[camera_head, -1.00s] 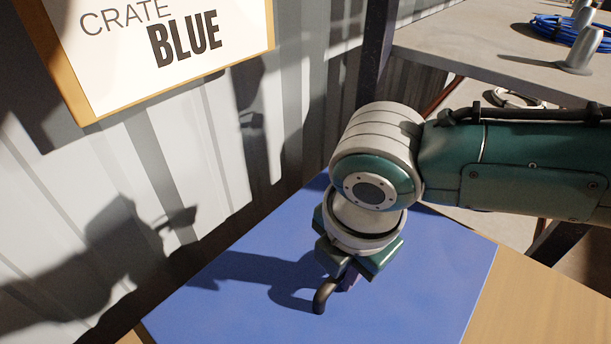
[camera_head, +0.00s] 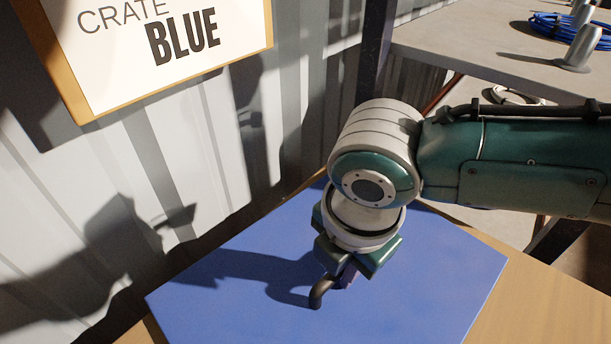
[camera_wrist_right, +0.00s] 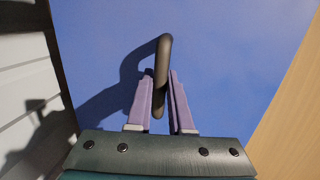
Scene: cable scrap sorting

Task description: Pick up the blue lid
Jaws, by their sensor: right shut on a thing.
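The blue lid (camera_head: 420,285) is a flat blue panel with a dark bent handle (camera_head: 319,292). My right gripper (camera_head: 344,274) points down over the lid and is shut on the handle. In the right wrist view, the purple fingers of the right gripper (camera_wrist_right: 160,80) stand on either side of the handle (camera_wrist_right: 165,52), above the lid (camera_wrist_right: 225,55). The lid's near edge is cut off by the bottom of the head view. My left gripper is not in view.
A wooden surface (camera_head: 545,310) shows beside and under the lid. A corrugated wall with a "CRATE BLUE" sign (camera_head: 110,75) stands close on the left. A grey table (camera_head: 470,45) at the back right holds a blue cable coil (camera_head: 565,28) and metal posts.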

